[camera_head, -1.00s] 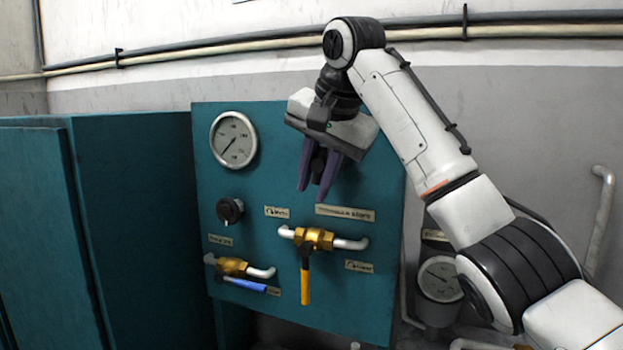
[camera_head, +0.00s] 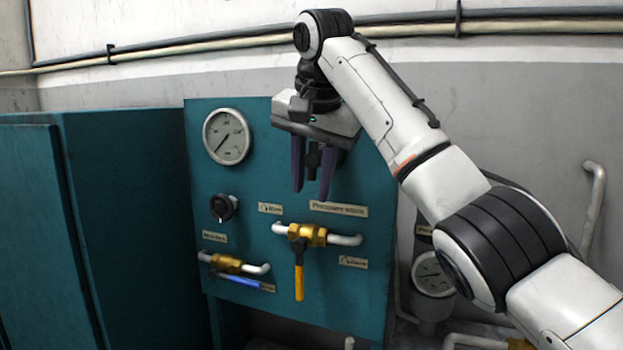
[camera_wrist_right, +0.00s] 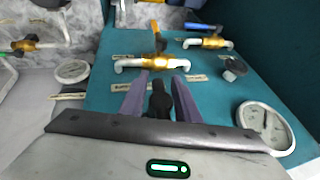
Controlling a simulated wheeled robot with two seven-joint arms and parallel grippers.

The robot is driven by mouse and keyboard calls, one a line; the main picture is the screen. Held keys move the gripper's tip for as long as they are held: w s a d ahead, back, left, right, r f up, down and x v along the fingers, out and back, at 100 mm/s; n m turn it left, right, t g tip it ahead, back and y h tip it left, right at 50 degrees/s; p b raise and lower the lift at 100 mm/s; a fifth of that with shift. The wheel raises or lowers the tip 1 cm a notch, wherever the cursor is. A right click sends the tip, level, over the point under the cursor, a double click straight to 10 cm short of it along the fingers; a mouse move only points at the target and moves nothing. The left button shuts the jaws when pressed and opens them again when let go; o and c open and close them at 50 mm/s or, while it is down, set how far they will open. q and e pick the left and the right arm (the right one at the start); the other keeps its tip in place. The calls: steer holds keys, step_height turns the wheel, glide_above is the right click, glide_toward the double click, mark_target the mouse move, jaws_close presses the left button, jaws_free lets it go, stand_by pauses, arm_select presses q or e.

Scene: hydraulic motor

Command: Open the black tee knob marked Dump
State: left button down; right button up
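The black knob (camera_head: 223,207) sits on the teal panel (camera_head: 350,290), below the round gauge and left of a small label. It also shows in the right wrist view (camera_wrist_right: 234,68), to the right of the fingers. The fingers show apart in the right wrist view (camera_wrist_right: 160,90). The knob's label is too blurred to read. My left gripper is not in view.
A teal cabinet (camera_head: 130,220) stands at the left. Another gauge (camera_head: 432,274) is at the lower right.

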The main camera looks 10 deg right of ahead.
mark_target(314, 150)
steer(key=shift+o, duration=1.2)
steer(key=shift+r, duration=0.1)
steer(key=shift+r, duration=0.15)
steer(key=v, duration=1)
